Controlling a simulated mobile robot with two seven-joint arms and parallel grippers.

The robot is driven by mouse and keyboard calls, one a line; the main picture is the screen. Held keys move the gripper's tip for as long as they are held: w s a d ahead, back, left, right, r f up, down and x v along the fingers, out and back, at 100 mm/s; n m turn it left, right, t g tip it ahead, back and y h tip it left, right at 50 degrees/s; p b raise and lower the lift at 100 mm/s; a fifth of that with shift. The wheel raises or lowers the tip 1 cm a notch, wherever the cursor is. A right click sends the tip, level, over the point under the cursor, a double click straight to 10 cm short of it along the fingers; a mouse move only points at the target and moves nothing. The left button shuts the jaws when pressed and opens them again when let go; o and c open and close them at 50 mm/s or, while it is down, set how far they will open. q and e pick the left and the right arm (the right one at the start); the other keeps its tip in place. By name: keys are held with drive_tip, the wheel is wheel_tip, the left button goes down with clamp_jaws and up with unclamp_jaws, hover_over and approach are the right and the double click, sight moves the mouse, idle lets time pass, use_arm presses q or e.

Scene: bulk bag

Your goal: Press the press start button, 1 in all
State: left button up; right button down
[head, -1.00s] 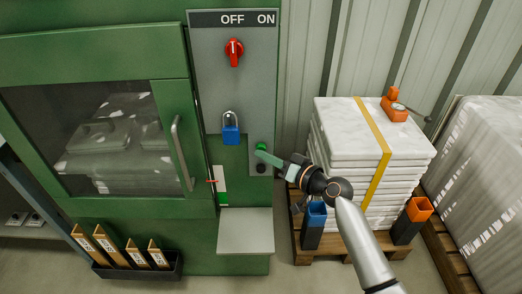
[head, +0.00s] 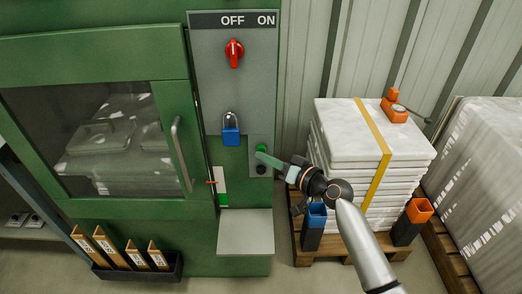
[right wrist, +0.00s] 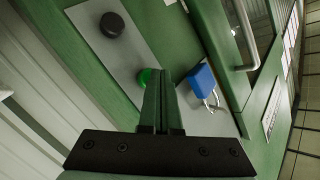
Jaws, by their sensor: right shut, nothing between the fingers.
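The green button (right wrist: 146,76) is on a small grey plate of the green machine, above a black button (head: 260,169). In the right wrist view the black button (right wrist: 112,25) stands clear of my fingers. My right gripper (head: 266,156) is shut and empty, with its fingertips right at the green button in the head view. In the right wrist view my fingertips (right wrist: 160,76) partly cover the green button. I cannot tell whether they touch it. My left gripper is not in view.
A blue padlock (head: 231,132) hangs on the panel beside the buttons, below a red rotary switch (head: 234,52). A grey shelf (head: 245,232) juts out below. A strapped stack of white slabs (head: 345,135) on a pallet stands to the right, close to my right arm.

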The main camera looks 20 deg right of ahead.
drive_tip(key=shift+s+a, duration=0.1)
drive_tip(key=shift+s, duration=0.45)
drive_tip(key=s+p, duration=0.1)
drive_tip(key=s, duration=0.1)
drive_tip(key=s+a, duration=0.1)
drive_tip(key=s, duration=0.1)
drive_tip(key=shift+s+a+p, duration=0.2)
drive_tip(key=shift+s+p, duration=0.2)
idle(0.5)
drive_tip(key=s+f+n+g+h+p, duration=0.1)
drive_tip(key=s+f+g+h+p, duration=0.1)
drive_tip(key=s+f, duration=0.7)
drive_tip(key=s+f+n+g+h+p, duration=0.2)
drive_tip(key=s+f, duration=0.6)
drive_tip(key=s, duration=0.6)
drive_tip(key=shift+s+d+f+n+g+h, duration=0.2)
drive_tip(key=shift+d+f+n+g+h, duration=0.15)
drive_tip(key=shift+g+h, duration=0.35)
